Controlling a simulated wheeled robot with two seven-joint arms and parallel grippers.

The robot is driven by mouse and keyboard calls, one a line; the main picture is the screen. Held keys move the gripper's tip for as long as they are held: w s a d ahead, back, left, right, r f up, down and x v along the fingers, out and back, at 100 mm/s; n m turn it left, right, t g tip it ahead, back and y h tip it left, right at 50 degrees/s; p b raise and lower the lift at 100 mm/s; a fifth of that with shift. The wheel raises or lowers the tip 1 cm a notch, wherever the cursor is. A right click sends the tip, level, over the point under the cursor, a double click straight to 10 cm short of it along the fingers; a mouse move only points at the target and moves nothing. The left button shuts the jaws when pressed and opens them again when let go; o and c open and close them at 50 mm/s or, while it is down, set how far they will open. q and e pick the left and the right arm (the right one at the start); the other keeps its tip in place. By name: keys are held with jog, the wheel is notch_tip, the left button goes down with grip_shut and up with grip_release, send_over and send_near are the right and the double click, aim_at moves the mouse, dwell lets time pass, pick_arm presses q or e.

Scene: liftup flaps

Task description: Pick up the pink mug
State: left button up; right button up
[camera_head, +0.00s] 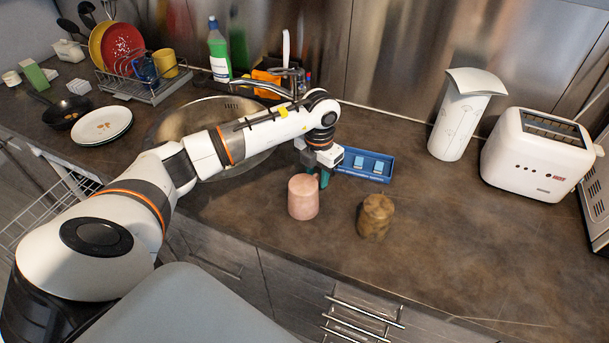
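The pink mug (303,199) stands on the dark counter near its front edge, in the middle of the head view. No handle is clearly visible on it. My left arm reaches in from the left, over the sink. Its gripper (323,177) points down just behind and to the right of the mug's top. The teal fingertips are small and partly hidden by the mug, so I cannot tell their opening or whether they touch it. My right gripper is not in view.
A brown mottled cup-like object (376,217) stands right of the mug. A blue tray (378,178) lies behind. The sink (168,128) is at left; a white container (455,125) and toaster (537,155) stand at right. The front right counter is clear.

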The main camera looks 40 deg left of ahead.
pick_arm(q)
jog(key=shift+f, duration=0.35)
grip_shut()
jog(key=shift+r, duration=0.1)
